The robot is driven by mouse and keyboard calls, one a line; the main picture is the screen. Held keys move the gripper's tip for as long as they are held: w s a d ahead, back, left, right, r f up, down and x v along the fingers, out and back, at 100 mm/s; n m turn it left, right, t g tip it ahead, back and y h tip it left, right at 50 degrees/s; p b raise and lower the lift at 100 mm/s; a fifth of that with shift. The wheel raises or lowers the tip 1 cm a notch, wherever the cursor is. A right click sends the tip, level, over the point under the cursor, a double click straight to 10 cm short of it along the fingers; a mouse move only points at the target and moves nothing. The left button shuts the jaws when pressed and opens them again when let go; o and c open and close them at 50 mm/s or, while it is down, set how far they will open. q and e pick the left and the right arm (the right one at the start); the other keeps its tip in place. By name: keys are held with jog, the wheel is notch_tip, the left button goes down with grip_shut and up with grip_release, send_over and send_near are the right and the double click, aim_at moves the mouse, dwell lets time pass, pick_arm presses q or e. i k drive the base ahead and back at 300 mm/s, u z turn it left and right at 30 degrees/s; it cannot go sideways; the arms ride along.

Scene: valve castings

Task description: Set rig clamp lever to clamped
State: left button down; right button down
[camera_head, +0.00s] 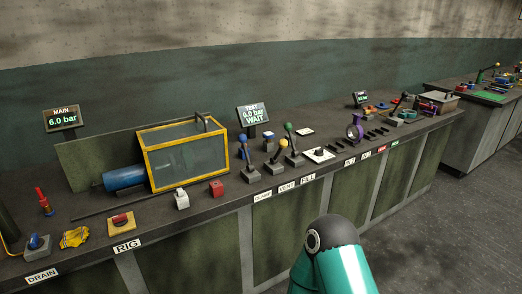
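Three levers stand in a row on the bench in the head view, behind labels reading CLAMP, VENT and FILL. The clamp lever (246,156) is the leftmost, with a blue knob and a grey base, behind the CLAMP label (262,196). Its handle stands up, leaning slightly to the back left. Neither gripper is in view. A teal link of my own arm rises at the bottom centre, apart from the levers.
A yellow-framed clear box (187,156) and blue cylinder (124,178) stand left of the levers. The test display (253,114) behind reads 0.0 bar WAIT; the main display (62,118) reads 6.0 bar. White (181,199) and red (216,188) blocks sit near the front edge.

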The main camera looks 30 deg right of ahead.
aim_at(243, 138)
jog(key=k, duration=0.5)
jog(key=z, duration=0.9)
jog(key=i, duration=0.9)
jog(key=z, duration=0.15)
